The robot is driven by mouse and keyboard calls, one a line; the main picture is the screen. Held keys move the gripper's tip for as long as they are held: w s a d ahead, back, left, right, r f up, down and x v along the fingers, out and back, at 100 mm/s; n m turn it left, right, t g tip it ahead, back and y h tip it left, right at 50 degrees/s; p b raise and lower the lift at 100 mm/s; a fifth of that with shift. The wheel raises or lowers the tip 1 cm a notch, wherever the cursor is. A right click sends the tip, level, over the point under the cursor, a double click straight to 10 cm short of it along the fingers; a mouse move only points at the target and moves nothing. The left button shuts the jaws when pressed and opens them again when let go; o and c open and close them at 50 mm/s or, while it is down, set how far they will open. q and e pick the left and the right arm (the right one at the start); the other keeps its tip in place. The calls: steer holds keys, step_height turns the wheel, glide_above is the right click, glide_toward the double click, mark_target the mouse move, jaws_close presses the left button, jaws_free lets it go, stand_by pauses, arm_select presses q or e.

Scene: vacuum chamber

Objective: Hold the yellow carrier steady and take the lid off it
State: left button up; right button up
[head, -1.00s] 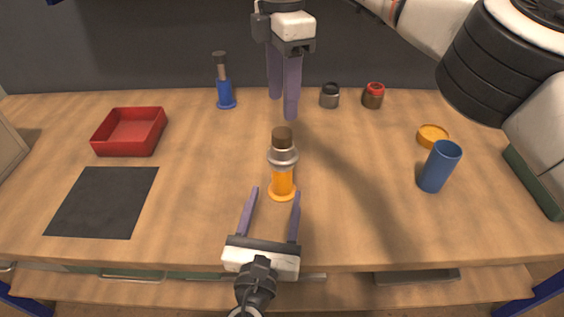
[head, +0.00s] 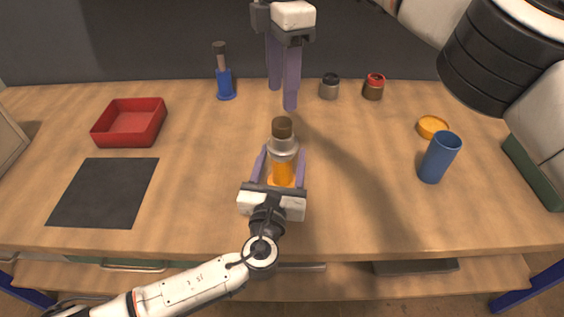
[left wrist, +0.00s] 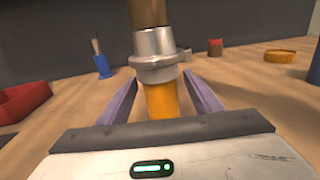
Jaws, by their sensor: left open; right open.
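The yellow carrier (head: 283,172) stands upright near the middle of the table, with a silver collar (head: 283,147) and a brown cylindrical top (head: 282,127). In the left wrist view the carrier's yellow body (left wrist: 162,99) is between the fingers. My left gripper (head: 283,158) is open, low around the carrier, one finger on each side; gaps show in the left wrist view. My right gripper (head: 283,98) is open, pointing down above and behind the carrier. Its fingers hold nothing.
A blue carrier (head: 225,84), a grey jar (head: 329,87) and a red-topped jar (head: 374,87) stand at the back. A red tray (head: 130,122) and a dark mat (head: 104,192) lie left. A yellow dish (head: 433,127) and blue cup (head: 440,157) are right.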

mark_target(282, 122)
arm_select(q)
jaws_close()
arm_select(e)
steer(key=m, duration=0.4)
steer(key=shift+f, duration=0.3)
step_height(282, 122, down, 7)
steer(key=shift+f, duration=0.2)
